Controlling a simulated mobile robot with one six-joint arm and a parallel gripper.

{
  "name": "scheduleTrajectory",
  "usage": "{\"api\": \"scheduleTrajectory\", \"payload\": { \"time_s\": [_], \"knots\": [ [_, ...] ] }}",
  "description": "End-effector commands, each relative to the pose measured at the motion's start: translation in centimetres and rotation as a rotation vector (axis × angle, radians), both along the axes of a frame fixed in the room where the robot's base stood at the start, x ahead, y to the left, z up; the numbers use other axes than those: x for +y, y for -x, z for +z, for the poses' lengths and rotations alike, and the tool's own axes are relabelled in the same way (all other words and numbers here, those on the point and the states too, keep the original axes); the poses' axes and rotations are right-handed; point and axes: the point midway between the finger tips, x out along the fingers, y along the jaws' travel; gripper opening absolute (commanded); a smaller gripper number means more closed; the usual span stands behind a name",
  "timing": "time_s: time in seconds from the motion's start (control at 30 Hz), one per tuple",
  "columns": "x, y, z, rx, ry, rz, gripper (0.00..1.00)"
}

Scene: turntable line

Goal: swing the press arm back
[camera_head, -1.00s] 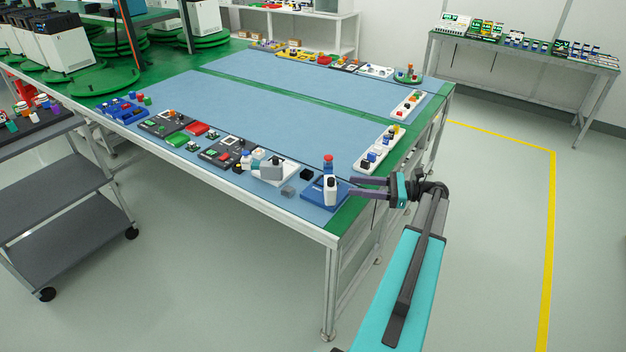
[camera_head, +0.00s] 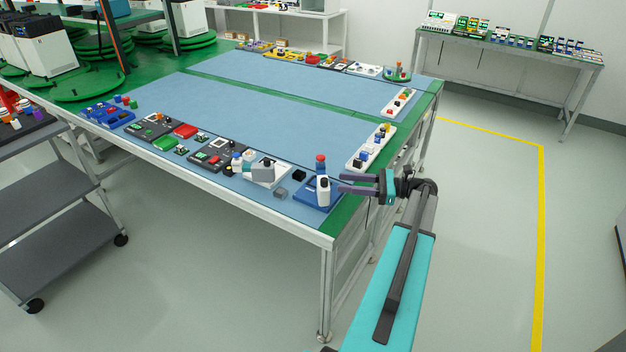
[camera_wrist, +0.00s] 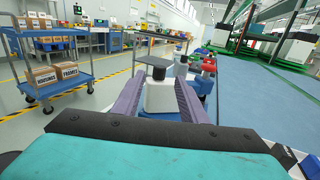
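A blue fixture base (camera_head: 309,196) stands at the near right corner of the table. It carries a white upright piece (camera_head: 323,192) with a dark top, and a red knob (camera_head: 320,159) on a blue stem behind it. I cannot tell for certain which part is the press arm. My gripper (camera_head: 341,183) is open just right of the white piece, fingers pointing left toward it. In the wrist view the white piece (camera_wrist: 158,97), with its flat dark top, shows beyond and between the two spread fingers (camera_wrist: 160,100). The red knob (camera_wrist: 208,65) is right of it. Contact is not visible.
A white-based fixture with a grey block (camera_head: 263,170) and a small black block (camera_head: 299,175) stand left of the blue base. A white tray of coloured parts (camera_head: 358,163) lies behind my gripper. The table's middle mat (camera_head: 270,115) is clear.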

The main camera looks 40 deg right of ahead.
Motion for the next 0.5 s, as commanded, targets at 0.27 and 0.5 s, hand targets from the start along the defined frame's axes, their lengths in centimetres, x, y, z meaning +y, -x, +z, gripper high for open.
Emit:
{"api": "scheduleTrajectory", "payload": {
  "time_s": [0.27,0.5],
  "knots": [
    [2.5,-3.1,0.2,0.0,0.0,0.003,0.39],
    [4.5,-5.8,0.2,0.001,-0.001,0.001,0.39]
  ]
}}
